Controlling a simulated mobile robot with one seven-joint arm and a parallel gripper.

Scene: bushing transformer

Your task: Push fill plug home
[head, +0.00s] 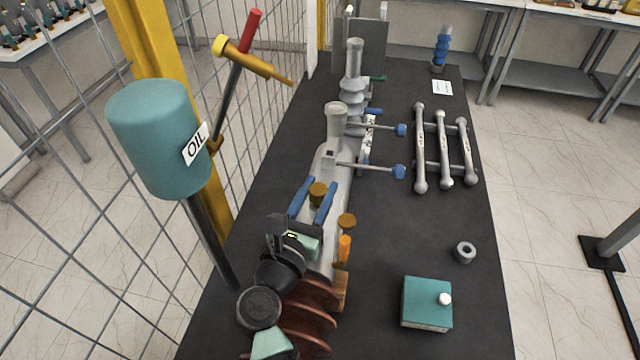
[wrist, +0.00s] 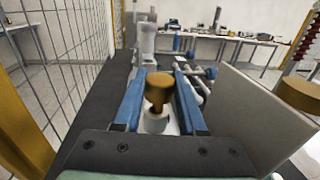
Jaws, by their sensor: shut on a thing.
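A brass fill plug (wrist: 158,90) with a round knob and narrower stem stands at the middle of the wrist view, over a pale round opening (wrist: 152,123). The plug also shows in the head view (head: 318,191). My gripper (head: 320,184) has blue fingers, one on each side of the plug, and is shut on it. Its fingers also show in the wrist view (wrist: 160,70). The plug's lower end is hidden, so I cannot tell how deep it sits. The grey bushing body (head: 328,160) lies beneath, along the bench.
A second brass knob (head: 347,222) and an orange handle (head: 345,246) are close to my gripper's right. A teal oil tank (head: 158,135) and wire fence stand left. Blue-ended rods (head: 385,170), a grey rack (head: 443,150), a ring (head: 465,252) and a teal box (head: 427,300) lie right.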

